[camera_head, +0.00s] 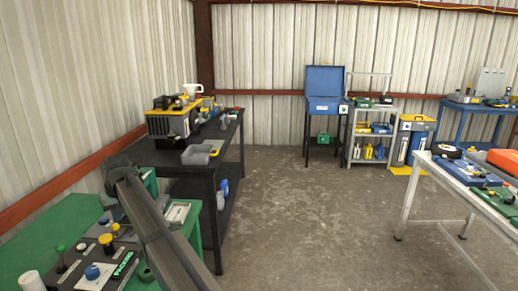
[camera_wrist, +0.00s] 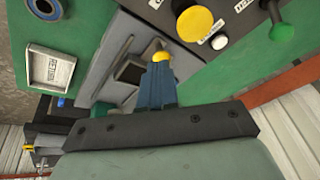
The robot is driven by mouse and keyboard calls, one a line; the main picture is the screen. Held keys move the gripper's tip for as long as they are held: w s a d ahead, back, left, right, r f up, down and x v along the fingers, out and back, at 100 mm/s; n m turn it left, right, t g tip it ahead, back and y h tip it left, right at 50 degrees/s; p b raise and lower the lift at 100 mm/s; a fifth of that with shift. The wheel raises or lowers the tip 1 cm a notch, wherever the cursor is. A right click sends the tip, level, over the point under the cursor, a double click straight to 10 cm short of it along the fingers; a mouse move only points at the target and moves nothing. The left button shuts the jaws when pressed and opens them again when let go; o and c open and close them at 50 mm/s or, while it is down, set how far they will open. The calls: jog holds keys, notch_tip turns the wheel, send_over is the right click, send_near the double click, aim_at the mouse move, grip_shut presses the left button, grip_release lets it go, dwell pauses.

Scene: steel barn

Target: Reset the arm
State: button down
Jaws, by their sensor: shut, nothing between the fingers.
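My gripper (camera_wrist: 161,68) shows in the wrist view as a dark bar with bluish fingers, pressed together with nothing between them. A small yellow tip (camera_wrist: 162,56) shows right at the fingertips; I cannot tell whether they touch it. The fingers point over a grey sloped fixture (camera_wrist: 115,45) on a green bench (camera_wrist: 237,62). In the head view, my dark arm crosses the lower left over the green bench (camera_head: 35,250), and the fingers cannot be made out there.
A control box (camera_head: 88,270) with several knobs stands on the green bench, beside a framed return tray (camera_head: 177,212). Behind is a black workbench (camera_head: 228,135) with machinery. A white table (camera_head: 425,185) stands at right. The middle floor (camera_head: 310,210) is clear.

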jog(key=w+d+f+m+t+y, duration=0.25)
jog(key=w+d+f+m, duration=0.35)
jog(key=d, duration=0.4)
jog(key=w+d+f+m+t+y, duration=0.25)
jog(key=w+d+f+m, duration=0.25)
jog(key=w+d, duration=0.45)
jog(key=s+d+f+g+h, duration=0.15)
jog(key=s+d+f, duration=0.35)
jog(key=d+f, duration=0.6)
jog(key=s+d+f+g+h, duration=0.15)
jog(key=s+d+f, duration=0.25)
jog(key=d+f, duration=0.65)
jog(key=s+d+f+g+h, duration=0.2)
jog(key=s+d+f, duration=0.6)
jog(key=s+f, duration=0.3)
jog(key=s+d+f+g+h, duration=0.2)
jog(key=s+d+f, duration=0.6)
jog(key=s+f, duration=0.25)
jog(key=s+d+f+g, duration=0.1)
jog(key=s+d, duration=0.3)
jog(key=s, duration=0.6)
jog(key=s+d+f+n+g+h, duration=0.1)
jog(key=s+d+f+g, duration=0.1)
jog(key=s, duration=0.7)
jog(key=s+d+f+g, duration=0.1)
jog(key=s+d+g, duration=0.2)
jog(key=s, duration=0.7)
jog(key=d, duration=0.2)
jog(key=shift+s+d+f, duration=0.3)
jog(key=shift+s+d, duration=0.05)
